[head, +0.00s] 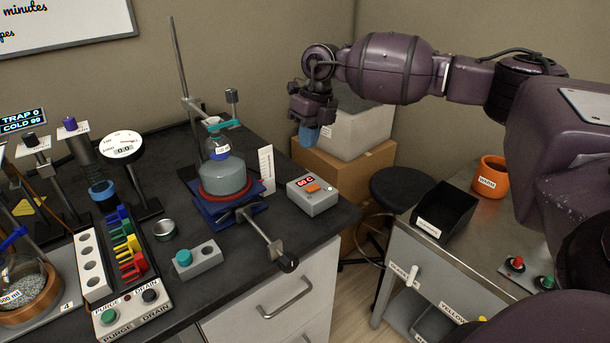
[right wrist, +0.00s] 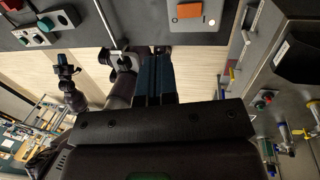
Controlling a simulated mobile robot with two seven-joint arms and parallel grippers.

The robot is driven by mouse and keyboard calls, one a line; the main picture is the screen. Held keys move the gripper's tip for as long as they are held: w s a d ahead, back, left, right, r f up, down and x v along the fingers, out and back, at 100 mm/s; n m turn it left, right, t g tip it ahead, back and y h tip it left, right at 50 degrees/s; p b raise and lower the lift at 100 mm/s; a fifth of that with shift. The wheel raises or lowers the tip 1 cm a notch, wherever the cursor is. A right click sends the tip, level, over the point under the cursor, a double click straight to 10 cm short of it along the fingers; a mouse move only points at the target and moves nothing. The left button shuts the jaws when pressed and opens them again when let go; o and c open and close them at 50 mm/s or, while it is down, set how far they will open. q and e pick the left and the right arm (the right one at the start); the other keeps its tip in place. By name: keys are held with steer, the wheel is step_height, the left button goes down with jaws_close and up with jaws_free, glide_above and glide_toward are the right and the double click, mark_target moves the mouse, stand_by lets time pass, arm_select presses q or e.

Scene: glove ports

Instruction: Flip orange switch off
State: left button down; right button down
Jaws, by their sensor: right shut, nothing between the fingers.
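The orange switch (head: 313,188) is a small rocker on top of a grey control box (head: 318,204) with a lit red display, near the bench's right front corner. In the right wrist view the orange switch (right wrist: 190,11) shows at the top edge, with 0 and I marks on the box beside it. My right gripper (head: 307,136) is above and behind the box, clear of it, with its blue fingers pointing down, shut and empty. Its fingers also show in the right wrist view (right wrist: 153,76). My left gripper (right wrist: 66,66) seems to show small at the left there; its jaws are unclear.
A white card (head: 266,168) stands behind the box. Cardboard boxes (head: 338,168) and a stool (head: 402,190) are beyond the bench.

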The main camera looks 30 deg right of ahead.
steer(key=d+r, duration=0.1)
steer(key=d+h, duration=0.1)
steer(key=shift+w+d+r, duration=0.15)
steer(key=shift+d+r, duration=0.2)
steer(key=shift+r, duration=0.05)
steer(key=shift+f, duration=0.1)
steer(key=b, duration=0.1)
glide_toward(309, 188)
steer(key=f, duration=0.7)
steer(key=shift+a+f, duration=0.25)
steer(key=shift+a, duration=0.15)
